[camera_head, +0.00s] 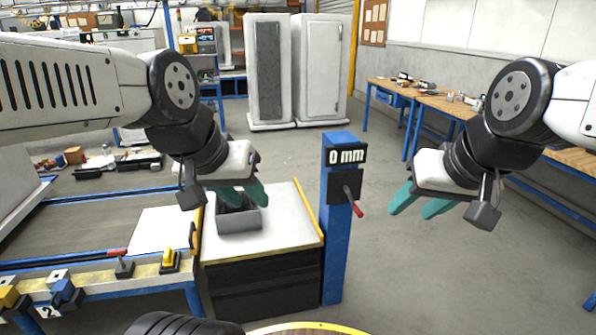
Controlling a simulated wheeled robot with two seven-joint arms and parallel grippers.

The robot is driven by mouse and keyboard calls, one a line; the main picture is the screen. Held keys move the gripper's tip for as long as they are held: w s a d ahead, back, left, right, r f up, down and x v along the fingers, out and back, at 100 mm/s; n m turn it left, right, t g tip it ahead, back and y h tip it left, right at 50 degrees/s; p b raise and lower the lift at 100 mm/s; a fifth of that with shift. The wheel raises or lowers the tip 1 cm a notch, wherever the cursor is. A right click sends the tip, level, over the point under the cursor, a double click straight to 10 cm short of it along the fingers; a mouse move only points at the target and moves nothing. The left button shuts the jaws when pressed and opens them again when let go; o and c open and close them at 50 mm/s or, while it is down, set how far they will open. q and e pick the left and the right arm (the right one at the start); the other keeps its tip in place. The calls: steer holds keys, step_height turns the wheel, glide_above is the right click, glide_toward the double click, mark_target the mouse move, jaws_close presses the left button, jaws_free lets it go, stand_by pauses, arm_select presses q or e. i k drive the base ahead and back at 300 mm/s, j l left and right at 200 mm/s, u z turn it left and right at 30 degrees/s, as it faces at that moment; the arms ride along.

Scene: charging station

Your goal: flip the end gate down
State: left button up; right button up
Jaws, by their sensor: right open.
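A yellow upright strip with a black knob, which looks like the end gate (196,228), stands at the right end of the conveyor (100,225), beside the white-topped table. Whether it is fully raised is hard to tell from here. My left gripper (245,197) points down above the grey bin, to the right of the strip and apart from it. Its teal fingers look spread, with nothing seen between them. My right gripper (418,208) is open and empty in free air, right of the blue post.
A grey bin (240,222) sits on the white-topped table (285,225). A blue post (335,262) with a "0 mm" display and a red-tipped lever (354,203) stands between my grippers. Levers line the conveyor's front rail.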

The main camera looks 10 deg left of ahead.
mark_target(195, 236)
steer(key=i+j, duration=0.15)
steer(key=j, duration=0.25)
steer(key=i+j, duration=0.1)
steer(key=j, duration=0.35)
steer(key=i+j+u, duration=0.1)
steer(key=j, duration=0.3)
steer(key=i+j, duration=0.2)
steer(key=j, duration=0.2)
